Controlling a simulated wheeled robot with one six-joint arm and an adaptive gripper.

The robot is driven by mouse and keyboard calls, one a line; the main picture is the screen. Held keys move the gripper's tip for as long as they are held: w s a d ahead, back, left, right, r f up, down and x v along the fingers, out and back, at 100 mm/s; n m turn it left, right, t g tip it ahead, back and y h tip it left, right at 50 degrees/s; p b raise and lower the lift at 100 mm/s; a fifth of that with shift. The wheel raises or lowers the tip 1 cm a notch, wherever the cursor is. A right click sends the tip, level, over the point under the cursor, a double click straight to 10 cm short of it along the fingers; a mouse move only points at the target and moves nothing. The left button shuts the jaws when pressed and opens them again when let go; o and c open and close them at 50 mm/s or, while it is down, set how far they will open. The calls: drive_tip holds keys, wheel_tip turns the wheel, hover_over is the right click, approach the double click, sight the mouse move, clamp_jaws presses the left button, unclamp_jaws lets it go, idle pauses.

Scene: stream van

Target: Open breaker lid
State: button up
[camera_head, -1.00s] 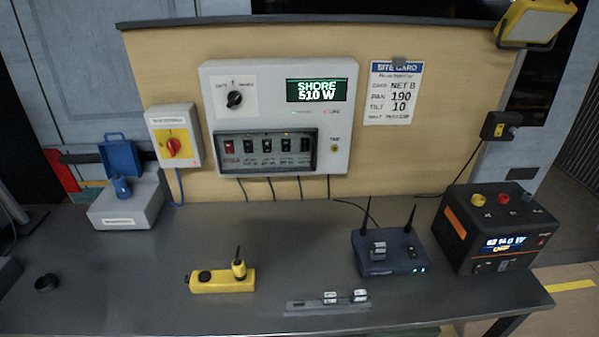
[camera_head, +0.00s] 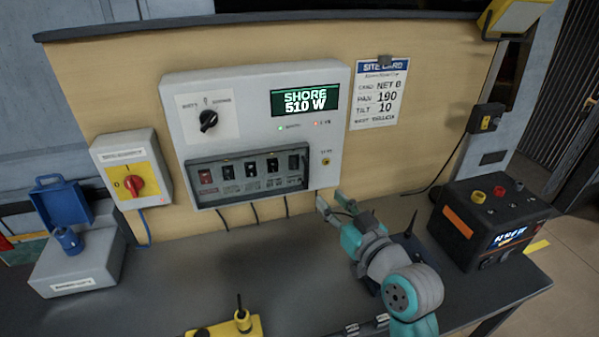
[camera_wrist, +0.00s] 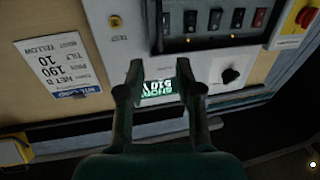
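The breaker lid (camera_head: 249,191) is a dark-framed, see-through cover on the lower part of the grey power panel (camera_head: 338,92). It looks shut over a row of breakers (camera_head: 251,169), one red and the others black. In the wrist view the breakers (camera_wrist: 213,20) show upside down at the top. My gripper (camera_head: 331,201) is open and empty, just right of and below the lid's lower right corner, apart from it. In the wrist view my gripper's fingers (camera_wrist: 160,68) are spread with the panel's display (camera_wrist: 158,88) seen between them.
A rotary switch box (camera_head: 133,170) is left of the panel. A blue-lidded grey box (camera_head: 78,262) stands at the left, a black power unit (camera_head: 487,224) at the right. A yellow block (camera_head: 228,329) lies in front. My arm partly hides the router (camera_head: 411,240).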

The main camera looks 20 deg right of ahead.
sight(307, 174)
drive_tip(key=w, duration=0.3)
drive_tip(key=w+a, duration=0.1)
drive_tip(key=w, duration=0.3)
drive_tip(key=w+a, duration=0.1)
drive_tip(key=w, duration=0.2)
drive_tip(key=shift+w, duration=0.2)
clamp_jaws()
